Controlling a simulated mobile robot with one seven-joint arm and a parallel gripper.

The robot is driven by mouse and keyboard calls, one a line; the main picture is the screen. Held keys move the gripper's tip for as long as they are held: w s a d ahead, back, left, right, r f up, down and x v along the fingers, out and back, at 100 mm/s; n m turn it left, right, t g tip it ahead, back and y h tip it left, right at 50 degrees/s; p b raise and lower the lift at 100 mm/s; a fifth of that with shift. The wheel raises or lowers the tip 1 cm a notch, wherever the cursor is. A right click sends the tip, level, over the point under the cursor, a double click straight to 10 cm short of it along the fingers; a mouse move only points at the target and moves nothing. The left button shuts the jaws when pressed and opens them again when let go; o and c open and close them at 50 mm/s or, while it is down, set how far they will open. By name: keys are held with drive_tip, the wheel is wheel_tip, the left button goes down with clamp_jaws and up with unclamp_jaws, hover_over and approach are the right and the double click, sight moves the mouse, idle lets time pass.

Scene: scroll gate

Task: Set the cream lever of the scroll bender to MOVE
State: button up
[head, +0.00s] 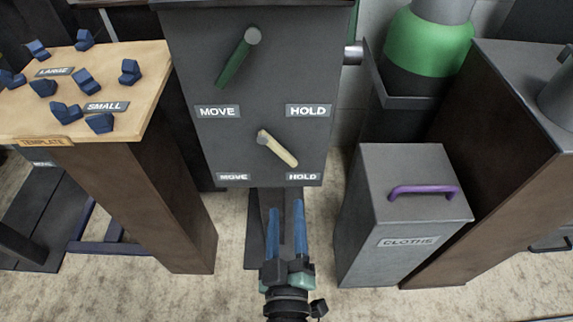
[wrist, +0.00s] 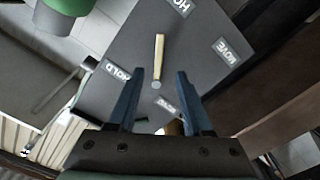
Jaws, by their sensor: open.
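The scroll bender's dark panel (head: 200,150) faces me in the head view. Its cream lever (head: 280,150) pivots at its upper left end and slants down right, toward the lower HOLD label (head: 302,177). The lower MOVE label (head: 234,177) is to the left. The cream lever also shows in the wrist view (wrist: 159,60), beyond the fingers. My gripper (head: 286,205) is open and empty, below the lever and apart from it; in the wrist view its blue fingers (wrist: 158,80) stand either side of the lever's line.
A green lever (head: 237,58) above slants down left toward the upper MOVE label (head: 217,111). A wooden table (head: 120,110) with several blue blocks stands left. A grey CLOTHS box (head: 405,220) with a purple handle (head: 423,190) stands right. Floor is clear between them, beside my arm.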

sight(286, 159)
drive_tip(key=w, duration=1.1)
drive_tip(key=shift+r, duration=0.25)
drive_tip(key=shift+w+f+p, duration=0.1)
drive_tip(key=shift+w+p, duration=0.35)
drive_tip(key=shift+w, duration=0.2)
clamp_jaws()
idle(0.4)
